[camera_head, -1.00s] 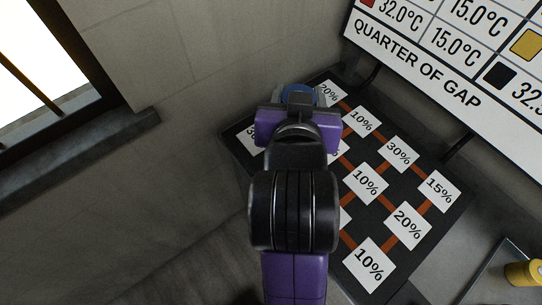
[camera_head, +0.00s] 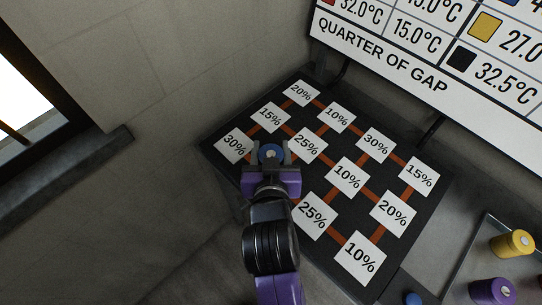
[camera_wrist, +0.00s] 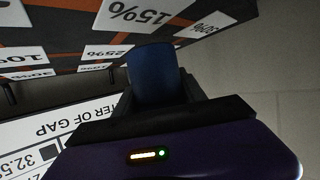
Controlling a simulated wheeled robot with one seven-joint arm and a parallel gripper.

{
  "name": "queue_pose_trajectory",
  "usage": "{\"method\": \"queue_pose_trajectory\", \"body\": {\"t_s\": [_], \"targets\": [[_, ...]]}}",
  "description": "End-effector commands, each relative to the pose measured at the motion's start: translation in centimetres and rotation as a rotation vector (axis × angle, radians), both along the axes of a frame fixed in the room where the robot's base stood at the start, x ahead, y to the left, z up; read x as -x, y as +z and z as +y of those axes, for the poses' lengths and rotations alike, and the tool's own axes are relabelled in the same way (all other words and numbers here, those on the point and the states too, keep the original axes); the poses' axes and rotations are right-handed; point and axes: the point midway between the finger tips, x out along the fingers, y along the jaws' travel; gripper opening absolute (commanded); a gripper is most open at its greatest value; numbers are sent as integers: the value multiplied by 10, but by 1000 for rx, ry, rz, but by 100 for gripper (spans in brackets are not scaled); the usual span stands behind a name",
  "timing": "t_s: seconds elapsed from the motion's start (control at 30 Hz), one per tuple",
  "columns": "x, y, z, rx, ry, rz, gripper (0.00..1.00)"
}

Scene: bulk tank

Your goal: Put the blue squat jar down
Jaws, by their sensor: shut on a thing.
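The blue squat jar (camera_head: 271,153) is between the fingers of my gripper (camera_head: 271,158), which is shut on it. In the wrist view the jar (camera_wrist: 152,74) shows as a dark blue body beyond the gripper (camera_wrist: 155,98). The gripper and jar are over the dark board (camera_head: 330,149) with white percentage cards, near its left side. In the head view the jar overlaps the space between the 30%, 15% and 25% cards. I cannot tell whether the jar's base touches the board.
A white sign (camera_head: 400,60) reading "QUARTER OF GAP" stands behind the board. At the lower right, a tray (camera_head: 468,262) bears a yellow jar (camera_head: 512,243) and a purple jar (camera_head: 491,291). Another blue item (camera_head: 412,299) is at the bottom edge. A wall and window are at the left.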

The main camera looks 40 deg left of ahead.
Motion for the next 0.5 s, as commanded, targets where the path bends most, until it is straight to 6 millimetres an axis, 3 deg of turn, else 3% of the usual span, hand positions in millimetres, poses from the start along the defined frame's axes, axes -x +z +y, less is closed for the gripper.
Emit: {"method": "queue_pose_trajectory", "body": {"t_s": [0.2,0.5], "targets": [[0,-31,-1,3,-1,1,2],[0,-35,0,1,0,-1,2]]}}
